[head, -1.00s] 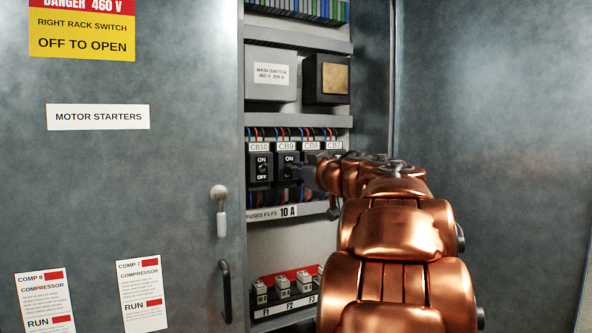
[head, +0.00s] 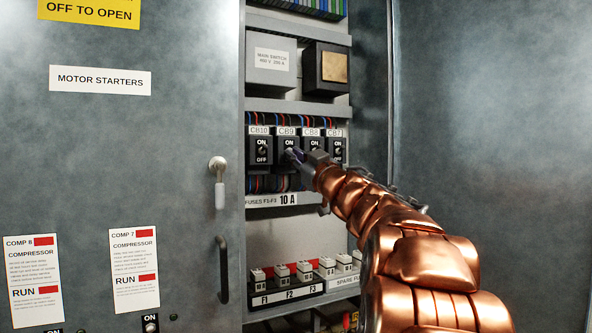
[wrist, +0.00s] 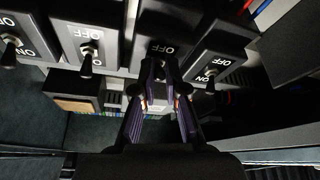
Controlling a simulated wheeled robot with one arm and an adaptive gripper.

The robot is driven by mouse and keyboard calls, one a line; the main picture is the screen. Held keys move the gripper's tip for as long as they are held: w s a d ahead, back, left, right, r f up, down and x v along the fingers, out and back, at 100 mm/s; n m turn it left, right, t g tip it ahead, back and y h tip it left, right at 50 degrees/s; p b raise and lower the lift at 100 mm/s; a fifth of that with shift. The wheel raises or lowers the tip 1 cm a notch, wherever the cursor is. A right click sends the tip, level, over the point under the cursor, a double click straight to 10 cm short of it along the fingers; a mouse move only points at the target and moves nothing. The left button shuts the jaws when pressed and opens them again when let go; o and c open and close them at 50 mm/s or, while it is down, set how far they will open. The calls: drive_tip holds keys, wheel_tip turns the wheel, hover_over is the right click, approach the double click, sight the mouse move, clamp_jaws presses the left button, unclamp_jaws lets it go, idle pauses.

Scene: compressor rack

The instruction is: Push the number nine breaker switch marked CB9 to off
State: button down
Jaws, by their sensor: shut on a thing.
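The CB9 breaker (head: 287,140) is a black block with a white label and ON above, second from left in the breaker row. My gripper (head: 292,154) reaches it from the lower right, its fingertips at the front of CB9. The wrist view is upside down, with OFF above and ON below. There my gripper (wrist: 158,76) has its dark purple fingers closed together at the CB9 breaker (wrist: 155,48). The fingers are shut on its switch lever, which is mostly hidden between them. The lever's exact position cannot be told.
The CB10 breaker (head: 260,150) is close on the left; CB8 (head: 313,138) and CB7 (head: 337,148) are on the right. The CB8 lever (wrist: 86,66) points to the ON side. A fuse row (head: 290,272) lies below. The open cabinet door (head: 490,130) stands at right.

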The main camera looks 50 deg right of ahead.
drive_tip(key=shift+f+t+b, duration=0.25)
drive_tip(key=shift+t+b, duration=0.05)
drive_tip(key=shift+b, duration=0.3)
drive_tip(key=shift+r, duration=0.15)
drive_tip(key=c, duration=1.2)
unclamp_jaws()
drive_tip(key=shift+s, duration=0.1)
drive_tip(key=v, duration=1.1)
drive_tip(key=shift+s+f, duration=0.25)
drive_tip(key=shift+s, duration=0.05)
drive_tip(key=shift+a, duration=0.15)
